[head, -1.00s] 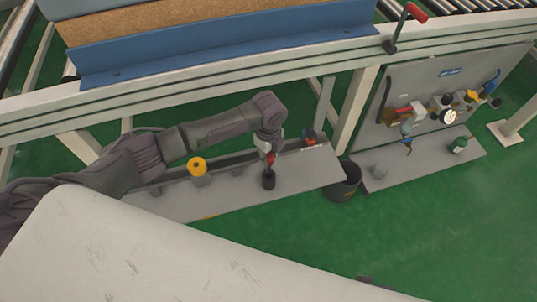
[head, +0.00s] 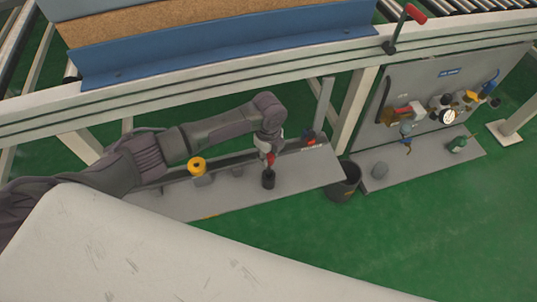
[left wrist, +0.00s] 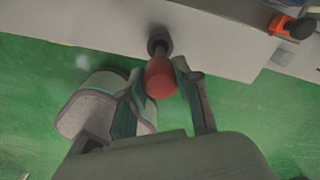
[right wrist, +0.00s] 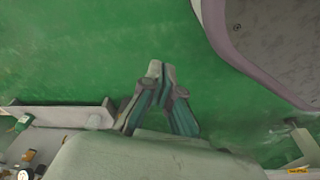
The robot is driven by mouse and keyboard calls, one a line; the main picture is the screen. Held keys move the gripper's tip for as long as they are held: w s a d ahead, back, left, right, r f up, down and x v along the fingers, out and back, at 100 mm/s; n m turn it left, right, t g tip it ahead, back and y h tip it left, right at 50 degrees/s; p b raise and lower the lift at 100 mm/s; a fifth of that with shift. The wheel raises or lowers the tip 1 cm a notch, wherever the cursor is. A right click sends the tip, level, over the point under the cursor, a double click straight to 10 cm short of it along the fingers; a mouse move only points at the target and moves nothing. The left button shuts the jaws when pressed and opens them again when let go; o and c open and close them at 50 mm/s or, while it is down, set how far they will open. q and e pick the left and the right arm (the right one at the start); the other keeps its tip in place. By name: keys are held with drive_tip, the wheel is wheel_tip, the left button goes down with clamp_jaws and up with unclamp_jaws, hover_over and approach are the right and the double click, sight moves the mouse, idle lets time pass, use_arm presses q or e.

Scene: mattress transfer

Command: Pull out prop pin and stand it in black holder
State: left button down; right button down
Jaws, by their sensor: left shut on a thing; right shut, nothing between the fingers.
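The prop pin has a red grip (head: 270,160), and my left gripper (head: 271,149) is shut on it over the shelf. The red grip also shows between the fingers in the left wrist view (left wrist: 160,78). Directly below it is the black holder (head: 268,181), a small dark cylinder standing on the grey shelf. The pin looks upright and in line with the holder; how deep its lower end sits in it I cannot tell. In the left wrist view the dark holder (left wrist: 158,40) shows just beyond the grip. My right gripper (right wrist: 157,75) is shut and empty above green floor.
The grey shelf (head: 310,175) also carries a yellow roll (head: 197,165). A black bin (head: 344,183) stands at its right end. A red-handled lever (head: 405,25) rises from the conveyor rail. A gauge panel (head: 440,80) is at right. A large pale surface (head: 130,250) fills the front.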

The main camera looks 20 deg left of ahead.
drive_tip(key=shift+r, duration=0.15)
idle(0.3)
use_arm(q)
drive_tip(key=shift+p, duration=0.3)
use_arm(e)
drive_tip(key=shift+s+d+f, duration=0.1)
drive_tip(key=shift+s+f, duration=0.55)
drive_tip(key=shift+f, duration=0.1)
drive_tip(key=shift+f, duration=0.2)
drive_tip(key=shift+w, duration=0.15)
drive_tip(key=shift+r, duration=0.15)
use_arm(q)
drive_tip(key=shift+p, duration=0.3)
use_arm(e)
drive_tip(key=shift+s+d+f, duration=0.1)
drive_tip(key=shift+s+f, duration=0.8)
drive_tip(key=shift+s, duration=0.15)
drive_tip(key=shift+w, duration=0.2)
